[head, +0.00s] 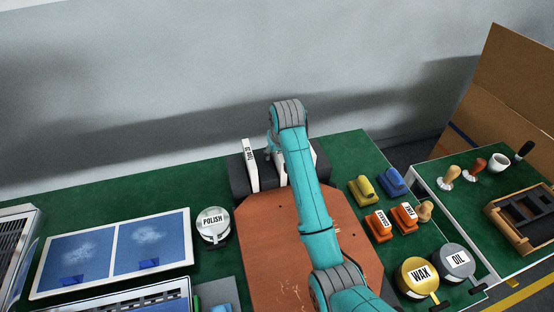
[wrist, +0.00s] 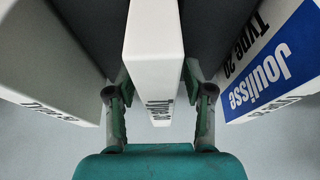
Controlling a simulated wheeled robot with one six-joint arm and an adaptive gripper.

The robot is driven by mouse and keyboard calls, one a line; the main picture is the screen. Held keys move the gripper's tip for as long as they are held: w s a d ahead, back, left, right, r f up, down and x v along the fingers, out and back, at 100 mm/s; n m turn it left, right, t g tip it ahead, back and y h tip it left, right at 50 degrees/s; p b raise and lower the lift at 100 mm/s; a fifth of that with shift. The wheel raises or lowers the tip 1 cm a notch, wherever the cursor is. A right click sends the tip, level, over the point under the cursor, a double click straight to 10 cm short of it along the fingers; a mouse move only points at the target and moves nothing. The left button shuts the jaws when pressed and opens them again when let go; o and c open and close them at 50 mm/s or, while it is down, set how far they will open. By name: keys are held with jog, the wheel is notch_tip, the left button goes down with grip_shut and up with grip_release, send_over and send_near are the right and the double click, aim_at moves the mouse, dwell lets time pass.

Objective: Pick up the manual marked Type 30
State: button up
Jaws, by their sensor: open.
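A white manual (wrist: 153,50) stands upright in the middle of the wrist view; its spine lettering reads "Type" and a partly legible number that looks like 30. My gripper (wrist: 155,88) is open, with one finger on each side of this manual's spine end. I cannot tell whether either finger touches it. To its right is a white and blue manual (wrist: 262,80) marked "Joulisse" and "Type 20". To its left is another white manual (wrist: 45,60), its label hard to read. In the head view my arm hides most of the middle manual and the gripper.
A dark holder (head: 238,178) carries the manuals at the back of the green table (head: 180,190). In front lies a brown board (head: 265,240). A polish tin (head: 212,224) stands left, wax (head: 418,277) and oil (head: 457,262) tins right. Neighbouring manuals leave narrow gaps beside my fingers.

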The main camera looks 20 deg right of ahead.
jog(key=shift+f, duration=0.25)
dwell(0.4)
grip_shut()
